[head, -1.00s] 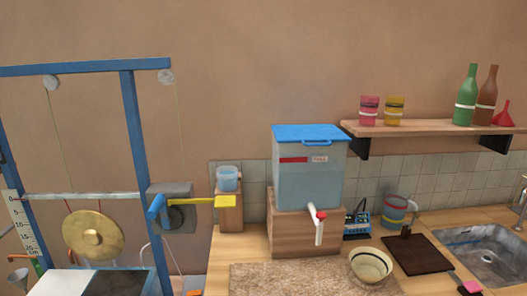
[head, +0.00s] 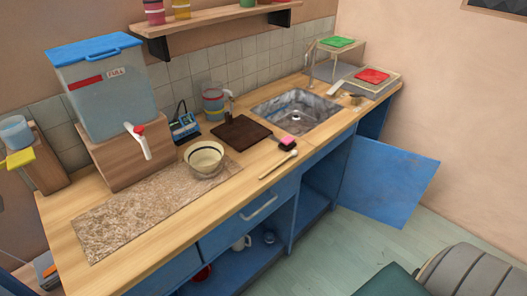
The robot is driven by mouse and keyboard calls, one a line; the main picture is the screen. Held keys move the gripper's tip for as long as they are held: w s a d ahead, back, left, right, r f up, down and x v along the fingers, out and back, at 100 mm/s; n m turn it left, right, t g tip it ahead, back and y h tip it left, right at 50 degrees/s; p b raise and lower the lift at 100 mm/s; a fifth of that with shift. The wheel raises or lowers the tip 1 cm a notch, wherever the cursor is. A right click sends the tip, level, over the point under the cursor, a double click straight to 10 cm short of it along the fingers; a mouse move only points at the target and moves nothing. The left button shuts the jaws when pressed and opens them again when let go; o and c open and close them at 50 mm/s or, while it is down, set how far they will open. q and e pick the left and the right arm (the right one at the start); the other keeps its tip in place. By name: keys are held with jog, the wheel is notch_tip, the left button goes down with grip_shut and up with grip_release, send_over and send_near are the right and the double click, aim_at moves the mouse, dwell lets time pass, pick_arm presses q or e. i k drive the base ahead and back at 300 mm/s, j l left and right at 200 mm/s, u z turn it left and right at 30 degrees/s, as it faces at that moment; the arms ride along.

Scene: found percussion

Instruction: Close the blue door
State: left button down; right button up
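The blue door (head: 388,183) hangs on the right end of the blue counter cabinet (head: 275,215) in the head view. It stands swung wide open, out from the cabinet front toward the right wall. The dark cabinet opening (head: 322,180) shows to the left of the door. Neither of my grippers is in the head view, so their state and their distance from the door cannot be seen.
Green floor (head: 330,255) is free in front of the cabinet. A grey ribbed object (head: 475,270) and a dark green one (head: 390,281) stand at the lower right, near the door. The countertop holds a sink (head: 297,110), a bowl (head: 204,157) and a water dispenser (head: 105,90).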

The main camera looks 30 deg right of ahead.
aim_at(384, 183)
jog(key=z, duration=1.1)
jog(key=i+l, duration=0.1)
jog(key=l, duration=0.3)
jog(key=i+l, duration=0.15)
jog(key=l, duration=0.2)
jog(key=i+l, duration=0.1)
jog(key=l, duration=0.3)
jog(key=i+l+u, duration=0.1)
jog(key=l, duration=0.3)
jog(key=i+l, duration=0.15)
jog(key=l, duration=0.25)
